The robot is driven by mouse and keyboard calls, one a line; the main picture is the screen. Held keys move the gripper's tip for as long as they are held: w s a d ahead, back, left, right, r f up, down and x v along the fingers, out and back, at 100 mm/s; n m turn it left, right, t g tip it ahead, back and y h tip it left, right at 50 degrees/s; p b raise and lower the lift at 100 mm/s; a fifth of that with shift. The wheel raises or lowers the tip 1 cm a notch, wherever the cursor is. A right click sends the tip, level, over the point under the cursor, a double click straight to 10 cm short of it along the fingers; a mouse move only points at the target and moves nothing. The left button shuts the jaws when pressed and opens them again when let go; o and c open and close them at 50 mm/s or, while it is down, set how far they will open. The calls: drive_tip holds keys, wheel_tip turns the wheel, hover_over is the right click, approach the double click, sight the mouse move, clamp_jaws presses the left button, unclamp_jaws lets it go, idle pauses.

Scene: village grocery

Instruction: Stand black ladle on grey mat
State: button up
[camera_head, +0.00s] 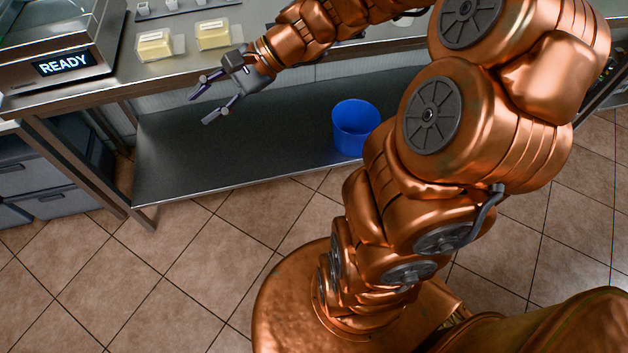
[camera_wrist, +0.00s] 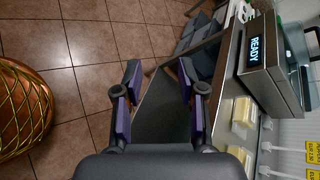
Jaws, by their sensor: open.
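My gripper (camera_head: 203,104) is open and empty. It hangs in front of the steel counter's front edge, above the lower shelf, with its fingers pointing left. In the wrist view the two fingers with purple pads (camera_wrist: 160,68) stand well apart, with only the shelf and floor behind them. I cannot make out a black ladle in either view. I cannot make out a grey mat either; part of the counter top is hidden behind my arm or out of frame.
A machine reading READY (camera_head: 62,65) stands on the steel counter (camera_head: 120,82) at left. Yellow blocks (camera_head: 155,46) lie beside it on the counter. A blue bucket (camera_head: 355,128) stands on the lower shelf (camera_head: 235,140). Grey drawers (camera_head: 45,202) are at left. The tiled floor in front is clear.

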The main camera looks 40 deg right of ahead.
drive_tip(key=s+a+f+n+g+h, duration=0.2)
drive_tip(key=s+n+g, duration=0.15)
drive_tip(key=s, duration=0.35)
drive_tip(key=s+a+f+n+g+h, duration=0.2)
drive_tip(key=s+n+h, duration=0.15)
drive_tip(key=s, duration=0.35)
drive_tip(key=s+d+f+n+h, duration=0.1)
drive_tip(key=s+d+n+h, duration=0.5)
drive_tip(key=s+d, duration=0.3)
drive_tip(key=shift+s+d+f, duration=0.15)
drive_tip(key=shift+s+f, duration=0.2)
drive_tip(key=shift+s, duration=0.15)
wheel_tip(320, 180, up, 7)
drive_tip(key=p, duration=0.7)
